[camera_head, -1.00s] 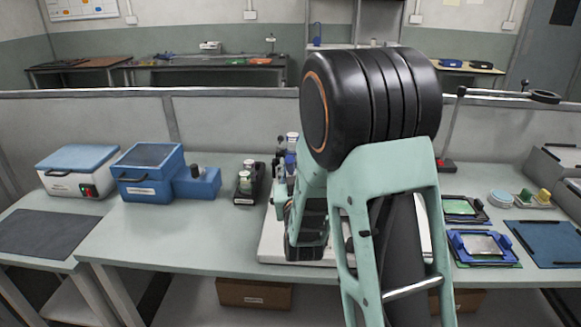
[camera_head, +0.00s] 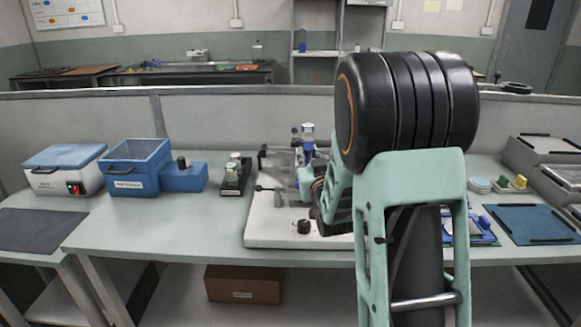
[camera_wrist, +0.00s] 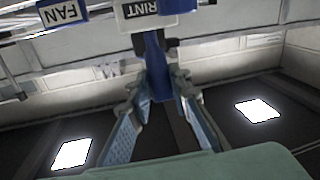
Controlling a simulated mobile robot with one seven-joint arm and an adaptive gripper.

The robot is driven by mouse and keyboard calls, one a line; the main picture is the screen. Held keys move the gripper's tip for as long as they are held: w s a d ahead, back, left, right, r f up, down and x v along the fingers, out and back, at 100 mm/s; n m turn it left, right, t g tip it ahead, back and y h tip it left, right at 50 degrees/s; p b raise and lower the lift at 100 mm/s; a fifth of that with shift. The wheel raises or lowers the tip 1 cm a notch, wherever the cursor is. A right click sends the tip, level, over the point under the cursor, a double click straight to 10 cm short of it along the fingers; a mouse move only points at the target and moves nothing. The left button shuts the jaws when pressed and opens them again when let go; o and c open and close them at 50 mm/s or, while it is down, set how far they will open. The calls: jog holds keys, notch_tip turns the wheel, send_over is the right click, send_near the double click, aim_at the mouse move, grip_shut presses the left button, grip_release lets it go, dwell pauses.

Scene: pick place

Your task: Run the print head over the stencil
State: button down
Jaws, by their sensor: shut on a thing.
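In the wrist view my gripper (camera_wrist: 158,84) has its two fingers closed on an upright blue piece (camera_wrist: 157,68), which appears to be part of the print head. A white label reading "RINT" (camera_wrist: 150,12) and a blue "FAN" label (camera_wrist: 62,12), both upside down, sit beyond the fingertips. In the head view my arm covers the gripper and most of the print head. The white machine base (camera_head: 270,232) stands on the bench, with a dark knob (camera_head: 304,226) at its front. I cannot make out the stencil on it.
Left of the machine are a small rack of jars (camera_head: 236,172), a blue box (camera_head: 130,166) and a white box with a blue lid (camera_head: 62,170). A blue mat (camera_head: 530,224) lies at the right. A blue-framed piece (camera_head: 484,232) is partly hidden by my arm.

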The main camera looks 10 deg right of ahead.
jog(key=s+d+b, duration=0.2)
jog(key=s+d, duration=0.1)
jog(key=d, duration=0.9)
jog(key=s+d+b, duration=0.2)
jog(key=s+d, duration=0.1)
jog(key=d, duration=0.9)
jog(key=shift+d+r, duration=0.15)
jog(key=c, duration=1.8)
grip_release()
jog(key=shift+d, duration=0.15)
jog(key=shift+c, duration=0.2)
jog(key=shift+o, duration=0.4)
jog(key=shift+s, duration=0.1)
jog(key=s+a, duration=0.1)
jog(key=s, duration=1)
jog(key=shift+s, duration=0.4)
